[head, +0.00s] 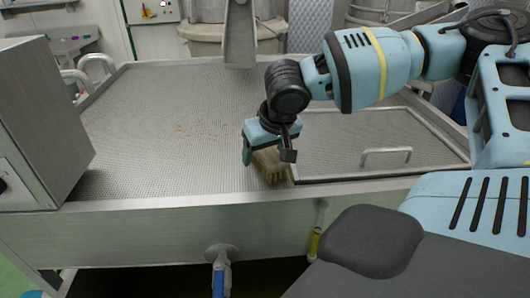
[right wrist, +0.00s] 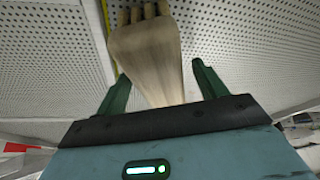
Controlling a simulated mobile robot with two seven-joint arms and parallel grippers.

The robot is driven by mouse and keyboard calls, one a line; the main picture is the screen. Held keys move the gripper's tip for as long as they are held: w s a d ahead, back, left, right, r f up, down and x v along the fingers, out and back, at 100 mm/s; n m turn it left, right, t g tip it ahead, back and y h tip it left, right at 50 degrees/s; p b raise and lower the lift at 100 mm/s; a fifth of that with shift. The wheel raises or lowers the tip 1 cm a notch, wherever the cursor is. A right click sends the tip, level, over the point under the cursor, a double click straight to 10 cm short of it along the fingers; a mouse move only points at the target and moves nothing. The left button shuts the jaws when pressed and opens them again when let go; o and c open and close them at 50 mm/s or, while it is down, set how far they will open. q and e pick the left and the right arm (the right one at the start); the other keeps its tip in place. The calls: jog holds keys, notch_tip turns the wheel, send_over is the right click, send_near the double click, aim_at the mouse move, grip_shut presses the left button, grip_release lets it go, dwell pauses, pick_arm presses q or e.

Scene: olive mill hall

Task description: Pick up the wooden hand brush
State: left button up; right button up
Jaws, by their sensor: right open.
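The wooden hand brush (head: 268,163) lies on the perforated metal table top (head: 150,130), close to its front edge. My right gripper (head: 268,157) is right above it and partly covers it in the head view. In the right wrist view the brush's pale wooden body (right wrist: 150,55) reaches between the two green fingers of my right gripper (right wrist: 160,88). The fingers are open, with a gap visible on both sides of the wood. Bristle tufts show at the top edge of that view. My left gripper is not in view.
A framed perforated lid with a metal handle (head: 386,153) lies right of the brush. Brown crumbs (head: 200,131) are scattered on the mesh to the left. A steel box (head: 40,125) stands at the far left. A raised rim runs along the front edge.

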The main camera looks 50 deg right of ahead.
jog(key=c, duration=1.2)
notch_tip(320, 180, up, 11)
jog(key=shift+f+p, duration=0.2)
jog(key=shift+p, duration=0.15)
jog(key=shift+f, duration=0.1)
